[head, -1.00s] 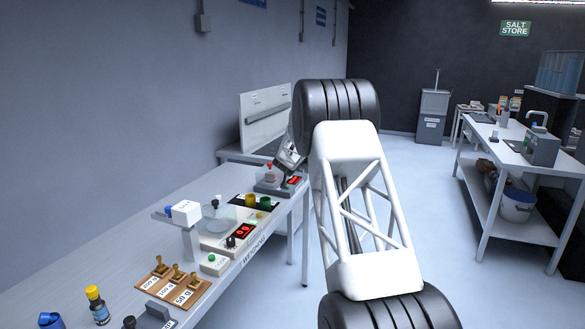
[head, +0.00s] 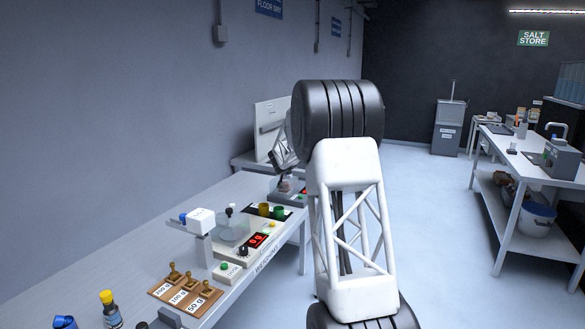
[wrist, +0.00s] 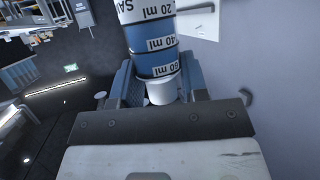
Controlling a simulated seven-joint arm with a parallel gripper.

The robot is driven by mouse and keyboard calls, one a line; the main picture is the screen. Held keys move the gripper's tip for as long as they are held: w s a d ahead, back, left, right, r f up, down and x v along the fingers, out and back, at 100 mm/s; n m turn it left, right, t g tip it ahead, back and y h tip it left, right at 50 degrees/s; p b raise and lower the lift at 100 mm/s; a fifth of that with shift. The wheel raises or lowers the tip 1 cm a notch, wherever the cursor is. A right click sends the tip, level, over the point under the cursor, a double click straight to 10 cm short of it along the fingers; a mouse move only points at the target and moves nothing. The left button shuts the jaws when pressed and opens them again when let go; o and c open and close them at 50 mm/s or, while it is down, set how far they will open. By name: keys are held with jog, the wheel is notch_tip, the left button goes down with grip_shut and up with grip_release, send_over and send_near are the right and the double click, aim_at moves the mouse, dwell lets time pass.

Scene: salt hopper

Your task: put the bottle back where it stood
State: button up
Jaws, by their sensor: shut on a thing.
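In the wrist view a blue and white bottle (wrist: 153,48) with 20, 40 and 60 ml marks lies between the fingers of my gripper (wrist: 160,88). Its white end (wrist: 162,91) is nearest the palm, and its far end is cut off by the picture edge. The lettering reads upside down, as does the room behind it. In the head view my gripper (head: 284,152) is over the far end of the weighing bench (head: 130,248), partly hidden behind my arm. The bottle cannot be made out there.
Nearer are a scale (head: 232,236), a board of brass weights (head: 186,290) and a yellow-capped bottle (head: 111,310). A white panel (head: 271,125) stands behind. The bench's left strip is clear.

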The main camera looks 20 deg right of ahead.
jog(key=s+a+r+m+g+h, duration=0.1)
jog(key=a+r+m+h, duration=0.1)
jog(key=a+r, duration=0.75)
jog(key=s+a+r+m+g+h, duration=0.15)
jog(key=a+r, duration=0.25)
jog(key=a, duration=1)
jog(key=s+a+m+g+h, duration=0.3)
jog(key=s+a+m+g, duration=0.15)
jog(key=a, duration=0.55)
jog(key=s+a+f+m+g, duration=0.4)
jog(key=s+a+f, duration=0.9)
jog(key=s, duration=0.2)
jog(key=s+a+f+m+g, duration=0.4)
jog(key=s+a+f, duration=0.8)
jog(key=s, duration=0.3)
jog(key=shift+s+a+f+g, duration=0.35)
jog(key=shift+a+g, duration=0.05)
jog(key=shift+g, duration=0.1)
jog(key=shift+f+h, duration=0.15)
jog(key=shift+h, duration=0.2)
jog(key=shift+f, duration=3.2)
jog(key=shift+f, duration=0.35)
